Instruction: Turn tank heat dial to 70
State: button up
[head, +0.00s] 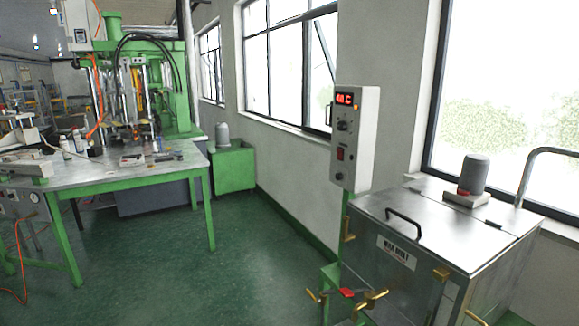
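A white control box (355,139) stands on a green post behind the left side of a steel tank (422,240). Its red digital display (344,99) is lit and ends in "C"; the digits are too small to read surely. A dark dial (343,126) sits below the display; its setting cannot be read. Under it are a red switch (340,154) and a small dark knob (339,176). The tank's lid is closed, with a black handle (403,226) and a label on its front. My gripper is not in view.
A green bench (150,180) with bottles and small items stands at the left, before a green press (150,70). Brass valves (370,301) and a red handle stick out at the tank's front left. Green floor (230,265) between bench and tank is clear.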

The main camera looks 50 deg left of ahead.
aim_at(341, 125)
jog(key=u, duration=1.05)
jog(key=i+u, duration=0.1)
jog(key=i, duration=0.35)
